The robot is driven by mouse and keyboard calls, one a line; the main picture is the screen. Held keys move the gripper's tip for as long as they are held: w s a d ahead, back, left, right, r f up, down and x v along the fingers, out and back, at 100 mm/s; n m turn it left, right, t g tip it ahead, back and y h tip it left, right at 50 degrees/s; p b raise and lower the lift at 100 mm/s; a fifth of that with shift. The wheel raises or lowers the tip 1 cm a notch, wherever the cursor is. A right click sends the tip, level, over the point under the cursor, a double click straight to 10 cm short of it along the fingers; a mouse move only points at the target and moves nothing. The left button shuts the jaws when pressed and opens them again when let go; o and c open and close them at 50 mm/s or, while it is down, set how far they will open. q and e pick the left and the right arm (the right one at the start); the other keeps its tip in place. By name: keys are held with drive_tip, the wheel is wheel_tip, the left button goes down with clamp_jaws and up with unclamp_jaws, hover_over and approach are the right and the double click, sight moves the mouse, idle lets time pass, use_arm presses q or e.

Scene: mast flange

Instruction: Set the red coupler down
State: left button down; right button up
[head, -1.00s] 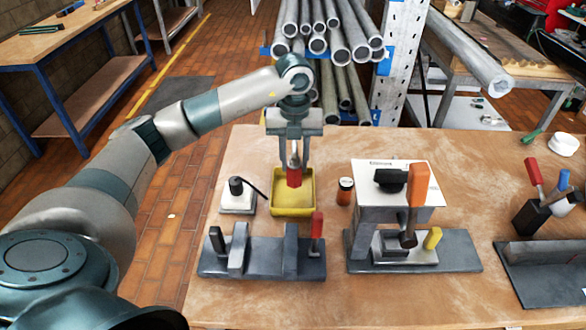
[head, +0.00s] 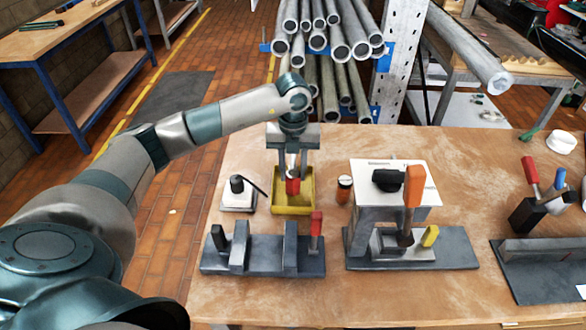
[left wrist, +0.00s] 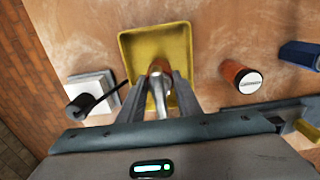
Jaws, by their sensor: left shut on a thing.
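The red coupler (head: 292,186) hangs below my left gripper (head: 292,174), whose fingers are shut on it. In the head view it is in front of the yellow tray (head: 292,211), within the tray's outline. In the left wrist view, the coupler (left wrist: 158,68) shows its round reddish end and grey metal part between the fingertips (left wrist: 160,90), over the yellow tray (left wrist: 181,43). I cannot tell whether its lower end touches the tray floor. My right gripper is not in view.
A white block with a black knob (head: 238,194) stands left of the tray, and an orange-black jar (head: 344,190) to its right. A grey clamp fixture (head: 262,262) lies in front. A stand with an orange-handled clamp (head: 413,187) is further right.

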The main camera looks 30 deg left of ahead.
use_arm(q)
drive_tip(key=shift+f, duration=0.15)
drive_tip(key=c, duration=1.3)
unclamp_jaws()
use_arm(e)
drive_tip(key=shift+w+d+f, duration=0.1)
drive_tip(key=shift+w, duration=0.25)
use_arm(q)
drive_tip(key=shift+r, duration=0.2)
drive_tip(key=shift+r, duration=0.1)
